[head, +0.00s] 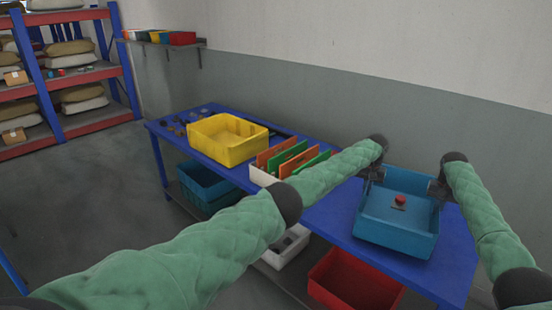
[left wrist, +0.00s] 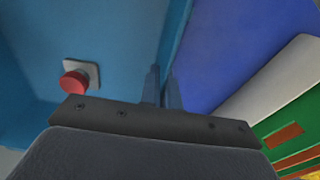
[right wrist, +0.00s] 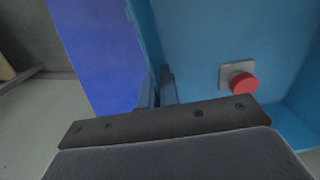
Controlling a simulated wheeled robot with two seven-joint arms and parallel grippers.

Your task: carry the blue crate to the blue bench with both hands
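The blue crate (head: 392,238) is at the right end of the blue bench (head: 335,222), upright and level. It looks set down on the bench top, but a small gap under it cannot be ruled out. A red knob on a grey plate (head: 399,200) is inside it. My left gripper (head: 374,174) is at the crate's left wall, its fingers (left wrist: 163,90) close together with the wall's rim between them. My right gripper (head: 438,188) is at the right wall, its fingers (right wrist: 157,90) likewise closed on the rim.
On the bench, left of the crate, are a white bin with orange and green boards (head: 290,158) and a yellow crate (head: 228,140). Small dark parts lie at the far left end. A red crate (head: 352,282) and a dark blue crate (head: 204,184) sit below. Shelving (head: 62,75) stands at the left.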

